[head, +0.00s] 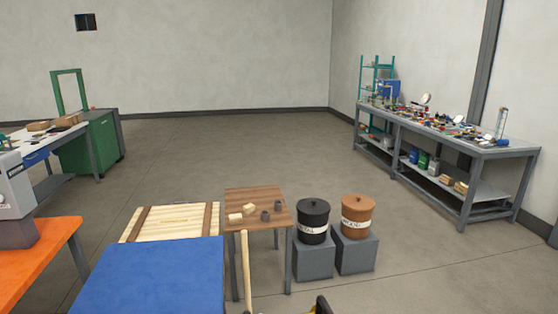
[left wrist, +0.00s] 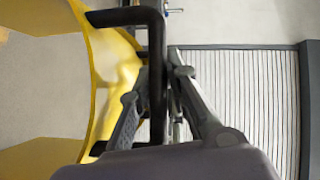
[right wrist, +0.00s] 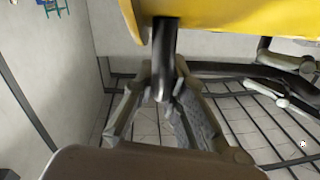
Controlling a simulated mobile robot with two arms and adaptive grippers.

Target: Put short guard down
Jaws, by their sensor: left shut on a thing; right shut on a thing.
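The short guard is a yellow curved panel with black bar handles. In the left wrist view the guard (left wrist: 103,75) fills the left side, and my left gripper (left wrist: 160,80) is shut on one black handle (left wrist: 156,40). In the right wrist view the guard (right wrist: 235,18) crosses the top, and my right gripper (right wrist: 163,85) is shut on another black handle (right wrist: 163,45). In the head view only a small black and yellow piece shows at the bottom edge; the rest of the guard and both grippers are out of that frame.
A blue-topped surface (head: 150,275) is at the front, with a slatted wooden pallet (head: 170,222) behind it. A small wooden table (head: 258,198) holds small blocks. Black (head: 313,216) and brown (head: 357,212) bins stand beside it. An orange table (head: 45,255) is left; the floor beyond is clear.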

